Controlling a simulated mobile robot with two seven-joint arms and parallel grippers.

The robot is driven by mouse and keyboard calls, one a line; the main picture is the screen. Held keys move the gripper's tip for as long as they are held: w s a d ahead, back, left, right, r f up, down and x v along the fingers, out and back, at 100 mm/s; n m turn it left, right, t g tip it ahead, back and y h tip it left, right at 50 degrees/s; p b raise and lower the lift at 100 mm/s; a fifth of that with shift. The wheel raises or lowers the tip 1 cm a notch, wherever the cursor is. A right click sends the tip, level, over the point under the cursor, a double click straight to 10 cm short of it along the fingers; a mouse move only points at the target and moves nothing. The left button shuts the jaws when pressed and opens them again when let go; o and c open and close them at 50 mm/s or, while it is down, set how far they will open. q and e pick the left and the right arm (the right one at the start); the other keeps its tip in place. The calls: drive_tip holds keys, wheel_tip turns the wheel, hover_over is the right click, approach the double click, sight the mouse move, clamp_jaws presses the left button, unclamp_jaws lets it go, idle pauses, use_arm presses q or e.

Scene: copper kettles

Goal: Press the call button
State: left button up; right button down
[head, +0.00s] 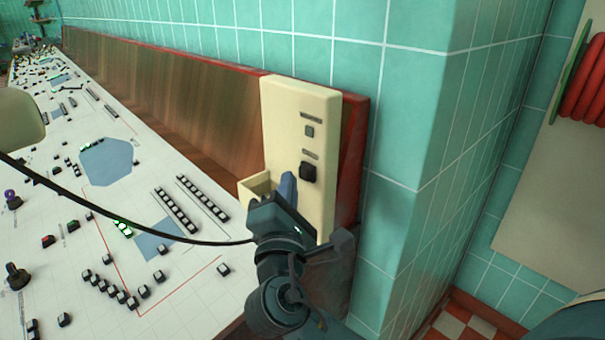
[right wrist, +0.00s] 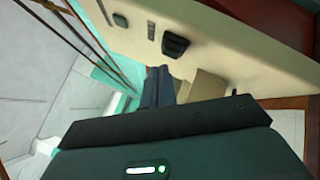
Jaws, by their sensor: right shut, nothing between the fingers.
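A cream panel (head: 275,110) stands upright at the end of the console. It carries a black square button (head: 308,171), with a smaller grey button (head: 309,132) above it. I cannot tell from any readable label which is the call button. My right gripper (head: 288,184) is shut and empty, its blue fingertips just below and left of the black button in the head view. The right wrist view shows the fingertips (right wrist: 158,78) close to the panel (right wrist: 225,55), apart from the black button (right wrist: 175,46). My left gripper is not in view.
A small open cream box (head: 256,188) sticks out from the panel beside my right fingers. A white console (head: 120,215) with many small switches fills the left. A tiled wall corner (head: 420,150) stands right of the panel. A red hose (head: 588,85) hangs at far right.

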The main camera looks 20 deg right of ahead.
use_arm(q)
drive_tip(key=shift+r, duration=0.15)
use_arm(e)
drive_tip(key=shift+d, duration=0.15)
idle(0.4)
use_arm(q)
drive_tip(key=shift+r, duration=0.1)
use_arm(e)
drive_tip(key=shift+w+d, duration=0.15)
drive_tip(key=shift+d, duration=0.1)
use_arm(q)
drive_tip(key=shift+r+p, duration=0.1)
drive_tip(key=shift+p, duration=0.25)
use_arm(e)
drive_tip(key=shift+w+d, duration=0.1)
drive_tip(key=shift+d, duration=0.25)
idle(0.4)
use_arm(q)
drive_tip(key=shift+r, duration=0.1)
use_arm(e)
drive_tip(key=shift+s+a, duration=0.25)
drive_tip(key=shift+a, duration=0.5)
drive_tip(key=shift+s+a, duration=0.3)
drive_tip(key=shift+a, duration=0.5)
drive_tip(key=shift+s+a, duration=0.25)
drive_tip(key=shift+a, duration=0.5)
drive_tip(key=shift+s+a, duration=0.3)
drive_tip(key=shift+a, duration=0.5)
